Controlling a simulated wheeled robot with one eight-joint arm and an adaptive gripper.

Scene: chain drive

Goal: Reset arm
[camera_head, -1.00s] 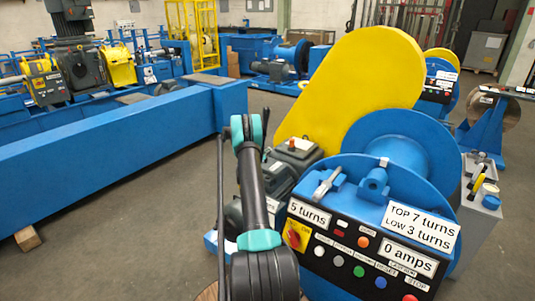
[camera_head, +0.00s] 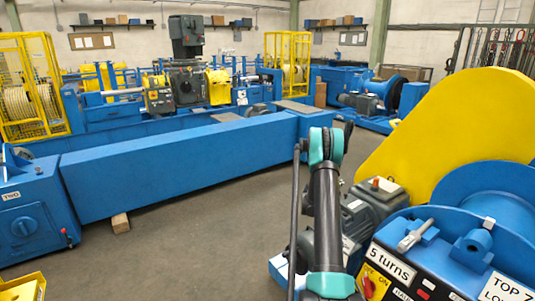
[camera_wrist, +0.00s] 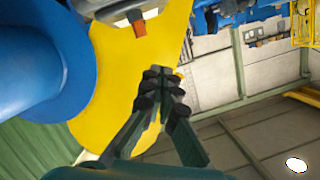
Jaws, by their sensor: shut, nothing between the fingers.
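My gripper (camera_wrist: 163,88) shows in the wrist view with its dark fingers brought together and nothing between them. The yellow chain guard (camera_wrist: 110,85) lies behind the fingers in that view, and a blue drum (camera_wrist: 35,60) is at its left. In the head view my arm rises at the lower middle, in front of the grey motor, and the gripper itself cannot be made out. The yellow chain guard (camera_head: 450,125) and the blue drum machine with its black control panel (camera_head: 385,285) stand to the right of the arm.
A long blue beam (camera_head: 180,165) crosses the left and middle. A blue cabinet marked TWO (camera_head: 30,215) stands at the left edge. A wooden block (camera_head: 120,222) lies under the beam. The grey floor (camera_head: 190,245) between beam and arm is clear.

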